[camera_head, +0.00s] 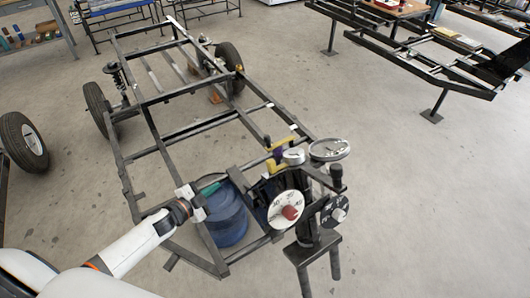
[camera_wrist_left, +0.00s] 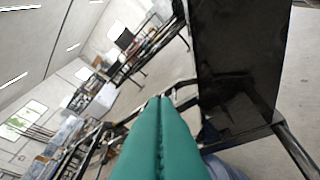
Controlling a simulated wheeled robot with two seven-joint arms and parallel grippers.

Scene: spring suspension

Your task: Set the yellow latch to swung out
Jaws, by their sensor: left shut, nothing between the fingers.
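The yellow latch (camera_head: 279,143) is small in the head view, at the upper left of the dark instrument stand at the front of the frame. Yellow also shows just below it, beside a small purple part; I cannot tell its exact position from here. My left gripper (camera_head: 212,187) has teal fingers, comes in from the left and is apart from the latch, lower and to its left. In the left wrist view its fingers (camera_wrist_left: 160,100) are pressed together and empty. The latch does not clearly show there. My right gripper is not in view.
The stand carries a white dial with a red knob (camera_head: 290,212), a dark dial (camera_head: 335,210) and a round gauge (camera_head: 330,150). A blue drum (camera_head: 228,222) stands below my left gripper. The steel frame (camera_head: 150,100) stretches behind. A dark panel (camera_wrist_left: 240,60) is close at right in the wrist view.

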